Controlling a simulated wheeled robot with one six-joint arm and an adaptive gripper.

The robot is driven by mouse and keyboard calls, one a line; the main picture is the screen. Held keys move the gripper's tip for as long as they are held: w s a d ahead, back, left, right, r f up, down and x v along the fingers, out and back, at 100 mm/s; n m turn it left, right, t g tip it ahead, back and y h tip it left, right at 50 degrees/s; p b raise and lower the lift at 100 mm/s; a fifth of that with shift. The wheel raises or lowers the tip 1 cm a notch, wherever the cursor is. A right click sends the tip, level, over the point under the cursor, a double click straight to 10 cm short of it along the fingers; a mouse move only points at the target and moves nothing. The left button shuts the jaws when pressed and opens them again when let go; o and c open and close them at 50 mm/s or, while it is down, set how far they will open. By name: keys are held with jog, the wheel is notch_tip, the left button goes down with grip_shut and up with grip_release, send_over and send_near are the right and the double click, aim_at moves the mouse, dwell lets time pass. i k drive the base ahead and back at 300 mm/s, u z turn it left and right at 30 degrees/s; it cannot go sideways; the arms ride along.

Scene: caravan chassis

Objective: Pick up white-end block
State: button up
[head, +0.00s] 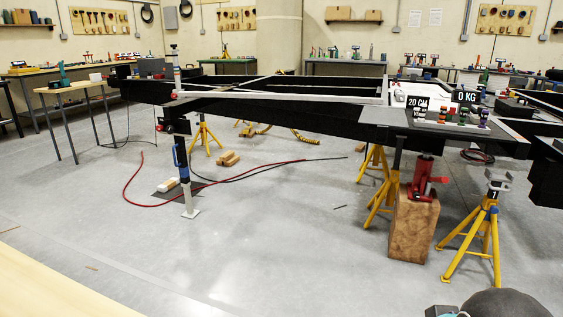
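A small pale, whitish block (168,185) lies on the floor in the head view, left of the middle. It is on or at the edge of a dark flat mat (172,192), just left of the foot of an upright post (187,190). It is too small to tell whether only its end is white. A few brown wooden blocks (228,159) lie on the floor farther back, to its right. My gripper is not in view; only a dark rounded part, which seems to be my arm, shows at the bottom right edge.
A black chassis frame (300,115) spans the room above the floor, resting on yellow stands (381,190) and a wooden stump with a red jack (413,225). Red and black cables (230,180) lie beside the post. The grey floor (260,250) in front is mostly clear. A pale tabletop (45,285) fills the lower left.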

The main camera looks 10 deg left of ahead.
aim_at(171, 183)
jog(key=u, duration=0.3)
jog(key=i, duration=1.95)
jog(key=u, duration=0.9)
jog(key=i, duration=1.9)
jog(key=u, duration=0.95)
jog(key=i, duration=1.1)
jog(key=u, duration=0.4)
jog(key=i, duration=0.85)
jog(key=z, duration=0.1)
